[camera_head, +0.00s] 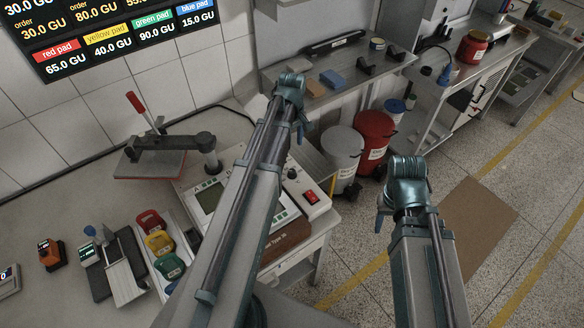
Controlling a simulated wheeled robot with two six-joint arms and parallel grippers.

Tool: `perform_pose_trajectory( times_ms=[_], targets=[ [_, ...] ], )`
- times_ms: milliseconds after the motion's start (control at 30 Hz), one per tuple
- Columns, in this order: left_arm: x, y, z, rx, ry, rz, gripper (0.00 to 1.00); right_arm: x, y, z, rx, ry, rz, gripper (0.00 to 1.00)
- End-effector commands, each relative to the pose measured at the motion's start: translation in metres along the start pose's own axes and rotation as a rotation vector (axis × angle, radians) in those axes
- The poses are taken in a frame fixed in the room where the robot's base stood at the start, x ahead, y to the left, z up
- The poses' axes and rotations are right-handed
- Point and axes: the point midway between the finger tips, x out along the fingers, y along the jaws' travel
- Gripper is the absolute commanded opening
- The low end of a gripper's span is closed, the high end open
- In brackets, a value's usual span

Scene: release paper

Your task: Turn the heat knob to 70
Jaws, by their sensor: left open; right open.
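The machine on the bench has a white control panel (303,199). A small dark round knob (292,174) sits on it above a red switch (311,197); I take it for the heat knob. Its markings are too small to read. My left arm crosses in front of the machine and hides part of it. My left gripper (301,124) is open and empty, above and beyond the panel, apart from the knob. My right gripper (381,214) is open and empty over the floor, right of the machine.
A press with a red-handled lever (136,103) stands at the machine's back left. Red, yellow and green pads (158,242) lie on the bench at left. A white bucket (342,150) and a red bucket (375,132) stand behind.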

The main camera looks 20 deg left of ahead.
Motion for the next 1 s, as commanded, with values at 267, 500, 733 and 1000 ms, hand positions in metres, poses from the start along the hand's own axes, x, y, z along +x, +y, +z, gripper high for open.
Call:
perform_pose_trajectory(
  times_ms=[267,500,733,1000],
  targets=[
    [0.027,0.0,0.0,0.002,0.0,0.0,0.66,0.027,-0.002,-0.002,-0.005,0.0,0.001,0.5],
    [0.061,0.0,0.0,0.003,0.0,0.0,0.66,0.061,-0.005,-0.004,-0.009,0.0,0.002,0.5],
    [0.093,0.0,0.001,0.003,0.0,0.0,0.66,0.093,-0.009,-0.005,-0.007,0.0,0.002,0.5],
    [0.128,0.0,0.0,0.003,0.0,0.0,0.66,0.127,-0.012,-0.007,-0.006,0.0,0.002,0.5]
  ],
)
